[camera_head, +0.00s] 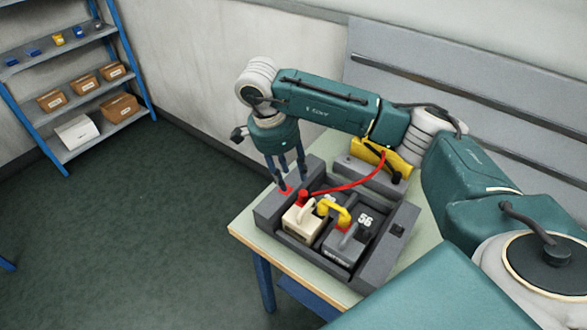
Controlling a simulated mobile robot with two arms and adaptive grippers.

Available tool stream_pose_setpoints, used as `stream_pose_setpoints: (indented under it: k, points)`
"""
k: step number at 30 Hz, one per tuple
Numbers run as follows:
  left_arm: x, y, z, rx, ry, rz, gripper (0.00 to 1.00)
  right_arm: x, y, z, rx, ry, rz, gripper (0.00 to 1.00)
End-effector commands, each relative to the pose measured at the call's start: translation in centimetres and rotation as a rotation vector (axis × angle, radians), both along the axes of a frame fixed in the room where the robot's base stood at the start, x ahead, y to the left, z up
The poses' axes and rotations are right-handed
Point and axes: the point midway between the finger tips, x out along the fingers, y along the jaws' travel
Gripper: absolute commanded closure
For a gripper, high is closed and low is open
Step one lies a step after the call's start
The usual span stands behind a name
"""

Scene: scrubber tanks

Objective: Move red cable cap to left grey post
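The red cable cap (303,196) is at the back left of the cream block (298,218), at the end of a red cable (345,187). The cable runs back to a yellow part (372,156). A grey block (345,243) marked 56 sits to the right of the cream one, and a yellow link (338,210) bridges the top of the two. Which posts lie under the caps is too small to tell. My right gripper (292,182) points down just behind and left of the red cap, fingers apart and apparently empty. My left gripper is out of view.
The blocks sit in a dark grey tray (272,212) on a pale table (247,240). A small red patch (286,190) lies on the tray rim under my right fingers. Blue shelves (85,90) with boxes stand at the far left. The floor between is clear.

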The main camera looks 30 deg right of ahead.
Motion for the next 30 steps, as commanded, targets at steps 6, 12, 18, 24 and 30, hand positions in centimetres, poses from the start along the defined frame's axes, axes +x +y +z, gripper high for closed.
stream_pose_setpoints:
  k: [6,12,18,24,30]
  points:
    - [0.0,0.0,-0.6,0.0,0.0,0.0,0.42,-0.1,-1.6,-0.4,-0.043,0.008,-0.012,0.62]
    - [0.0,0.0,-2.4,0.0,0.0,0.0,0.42,-0.3,-2.2,-3.5,-0.042,0.01,-0.012,0.62]
    - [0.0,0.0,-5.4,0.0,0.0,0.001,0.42,-0.3,-3.1,-7.2,-0.042,0.006,-0.011,0.62]
    - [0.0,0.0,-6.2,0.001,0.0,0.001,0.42,-0.3,-3.5,-8.3,-0.039,0.006,-0.01,0.62]
    - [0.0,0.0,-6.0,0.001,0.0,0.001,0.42,-0.3,-3.4,-8.2,-0.039,0.006,-0.01,0.62]
